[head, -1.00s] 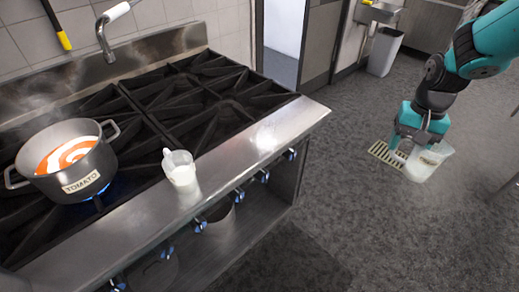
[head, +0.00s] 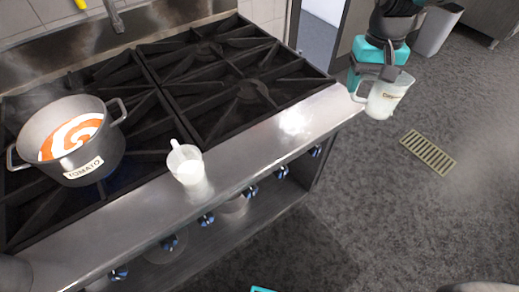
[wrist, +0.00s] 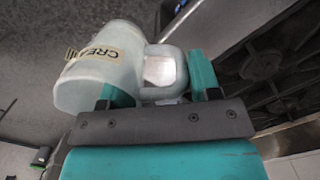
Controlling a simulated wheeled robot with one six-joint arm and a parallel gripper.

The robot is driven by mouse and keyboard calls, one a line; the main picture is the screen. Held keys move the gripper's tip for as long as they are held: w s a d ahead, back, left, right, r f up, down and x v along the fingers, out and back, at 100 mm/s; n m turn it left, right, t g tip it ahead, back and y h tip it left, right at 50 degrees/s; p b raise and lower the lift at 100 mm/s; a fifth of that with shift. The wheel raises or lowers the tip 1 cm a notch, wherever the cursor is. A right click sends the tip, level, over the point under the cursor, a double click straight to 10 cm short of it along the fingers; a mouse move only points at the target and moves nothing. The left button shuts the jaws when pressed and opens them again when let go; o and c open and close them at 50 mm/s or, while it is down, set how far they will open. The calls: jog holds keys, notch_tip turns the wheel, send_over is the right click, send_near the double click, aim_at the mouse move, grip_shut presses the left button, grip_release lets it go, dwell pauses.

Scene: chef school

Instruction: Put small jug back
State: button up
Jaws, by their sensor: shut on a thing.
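A translucent white jug labelled "CREAM" (head: 388,98) hangs in the air just past the right end of the stove's front ledge, roughly upright. My gripper (head: 369,74) is shut on it. In the wrist view the jug (wrist: 98,75) is on the left and its handle lies between the fingers of my gripper (wrist: 158,82). A second translucent jug (head: 186,163), with pale contents, stands upright on the steel front ledge, apart from my gripper. I cannot tell from their looks which jug is the smaller.
The stove (head: 235,165) has black grates and a steel front ledge whose right part is bare. A grey pot labelled "TOMATO" (head: 80,150), with orange and white contents, stands on the left burner. A floor drain (head: 428,152) and a bin (head: 437,30) are at the right.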

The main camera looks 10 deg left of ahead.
jog(key=s+a+r+n, duration=0.3)
jog(key=s+a, duration=0.2)
jog(key=a, duration=0.4)
jog(key=s+a+r+n+p, duration=0.1)
jog(key=s+a+r+n, duration=0.2)
jog(key=s+a, duration=0.5)
jog(key=s+a+r+n, duration=0.2)
jog(key=s+a, duration=0.1)
jog(key=a, duration=0.8)
jog(key=shift+t, duration=0.3)
notch_tip(320, 180, down, 19)
jog(key=p, duration=0.6)
jog(key=shift+f, duration=0.1)
jog(key=o, duration=0.9)
